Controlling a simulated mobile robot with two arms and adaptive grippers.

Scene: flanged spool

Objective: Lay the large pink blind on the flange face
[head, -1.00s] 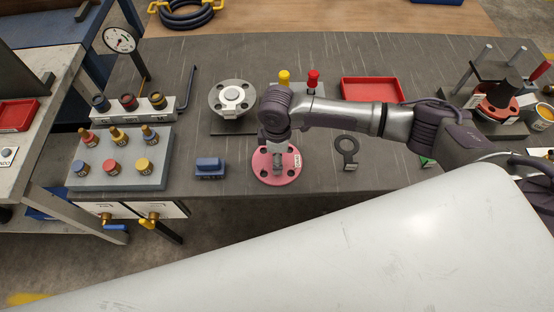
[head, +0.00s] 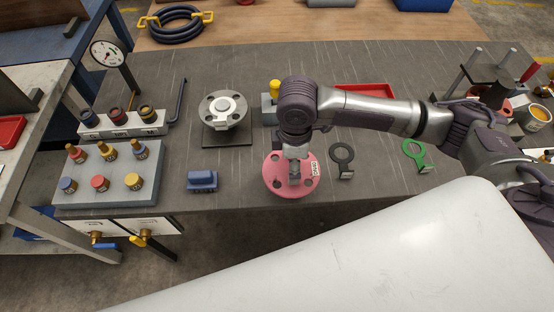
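The large pink blind (head: 273,183) is a round pink disc with bolt holes and a white label, near the front edge of the grey bench. My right gripper (head: 294,178) points down over its middle, at the blind's centre; whether the fingers are closed on it is too small to tell. The flanged spool (head: 225,107) stands on a dark plate behind and to the left, with its grey flange face upward and a white piece at the centre. My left gripper is not in view.
A blue block (head: 202,181) lies left of the blind. A grey rack (head: 110,190) with several coloured plugs stands farther left. A dark ring spade (head: 342,155) and a green one (head: 415,154) lie to the right. A red tray (head: 365,91) is partly hidden behind my arm.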

